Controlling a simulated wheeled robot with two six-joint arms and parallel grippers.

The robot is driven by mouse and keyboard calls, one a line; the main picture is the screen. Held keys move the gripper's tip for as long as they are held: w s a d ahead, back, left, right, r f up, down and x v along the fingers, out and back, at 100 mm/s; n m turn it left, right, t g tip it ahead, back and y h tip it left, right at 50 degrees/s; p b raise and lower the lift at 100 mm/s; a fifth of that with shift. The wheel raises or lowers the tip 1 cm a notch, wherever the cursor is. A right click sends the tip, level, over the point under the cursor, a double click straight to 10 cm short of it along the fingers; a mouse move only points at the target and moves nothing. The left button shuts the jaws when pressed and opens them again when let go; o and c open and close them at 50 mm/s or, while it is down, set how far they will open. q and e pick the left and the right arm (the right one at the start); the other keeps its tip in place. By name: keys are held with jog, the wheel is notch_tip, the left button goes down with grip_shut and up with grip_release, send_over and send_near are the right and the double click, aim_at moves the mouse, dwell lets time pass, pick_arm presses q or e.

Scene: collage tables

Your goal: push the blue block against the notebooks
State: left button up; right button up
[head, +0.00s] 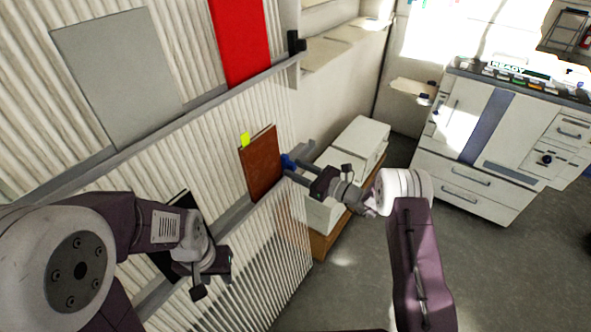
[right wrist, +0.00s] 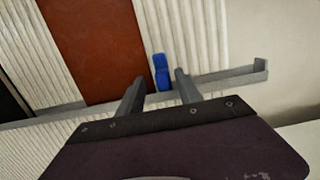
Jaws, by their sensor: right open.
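The blue block (head: 288,162) stands on the wall ledge just right of a brown notebook (head: 262,165) with a yellow tab. In the right wrist view the blue block (right wrist: 161,72) is upright, with a narrow strip of wall between it and the brown notebook (right wrist: 92,45). A black notebook (head: 178,203) is further left, partly hidden by my left arm. My right gripper (head: 289,170) is open at the block, which shows between its fingers (right wrist: 158,88); contact is unclear. My left gripper (head: 213,280) is in front of the lower wall, apart from the block; its jaw opening is unclear.
The ledge (right wrist: 232,77) continues bare to the right of the block, ending in a raised end. A grey panel (head: 117,75) and a red panel (head: 240,40) stand on the upper ledge. White boxes (head: 358,140) on a low wooden unit are close beside my right arm.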

jog(key=v, duration=0.8)
jog(key=shift+s+d, duration=0.15)
jog(key=shift+s, duration=0.05)
